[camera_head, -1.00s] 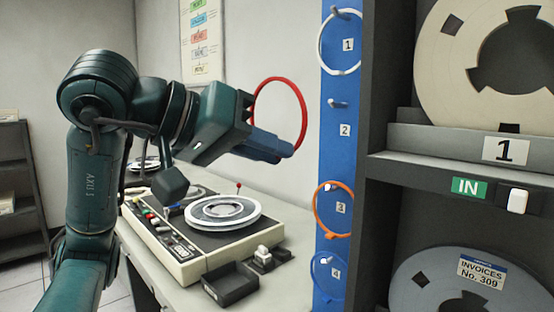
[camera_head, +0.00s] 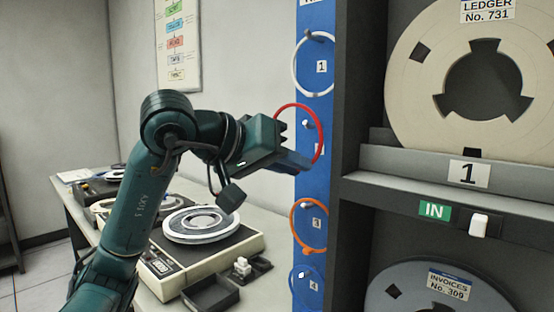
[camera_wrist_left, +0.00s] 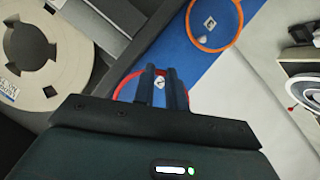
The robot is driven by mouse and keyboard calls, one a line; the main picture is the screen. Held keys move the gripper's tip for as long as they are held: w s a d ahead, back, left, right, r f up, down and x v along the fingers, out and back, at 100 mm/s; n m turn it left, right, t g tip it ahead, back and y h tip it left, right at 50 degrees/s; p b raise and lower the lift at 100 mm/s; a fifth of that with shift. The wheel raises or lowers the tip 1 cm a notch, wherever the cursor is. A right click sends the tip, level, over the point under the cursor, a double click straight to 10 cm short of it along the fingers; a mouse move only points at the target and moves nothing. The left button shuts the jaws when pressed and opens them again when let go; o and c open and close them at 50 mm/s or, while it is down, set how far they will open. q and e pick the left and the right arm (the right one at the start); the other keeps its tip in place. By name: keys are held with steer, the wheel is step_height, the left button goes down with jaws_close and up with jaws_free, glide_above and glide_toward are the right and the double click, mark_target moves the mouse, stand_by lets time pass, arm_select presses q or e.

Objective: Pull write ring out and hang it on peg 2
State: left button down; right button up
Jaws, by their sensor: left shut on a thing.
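My left gripper (camera_head: 300,160) is shut on a red ring (camera_head: 288,106), which stands upright in front of the blue peg board (camera_head: 312,180). Peg 2 (camera_head: 306,123) shows through the ring's opening in the head view; I cannot tell whether the ring is around the peg or only in front of it. A white ring (camera_head: 295,76) hangs at peg 1 (camera_head: 310,35). My right gripper is not in view.
An orange ring (camera_head: 292,226) hangs at peg 3 and a blue ring (camera_head: 292,286) at peg 4. A dark shelf unit (camera_head: 355,100) with large tape reels stands close on the right. A tape machine (camera_head: 215,257) sits on the desk below my arm.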

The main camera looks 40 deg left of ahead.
arm_select(q)
steer(key=shift+w+d+r, duration=0.1)
steer(key=shift+w, duration=0.8)
steer(key=w+f, duration=0.1)
steer(key=w, duration=0.1)
steer(key=w+f, duration=0.1)
steer(key=w, duration=0.1)
steer(key=shift+d+f+b, duration=0.1)
steer(key=shift+f+b, duration=0.2)
steer(key=shift+f, duration=0.1)
steer(key=c, duration=1.7)
jaws_free()
steer(key=o, duration=0.4)
steer(key=shift+c, duration=0.2)
steer(key=shift+c, duration=1.1)
steer(key=shift+s, duration=0.1)
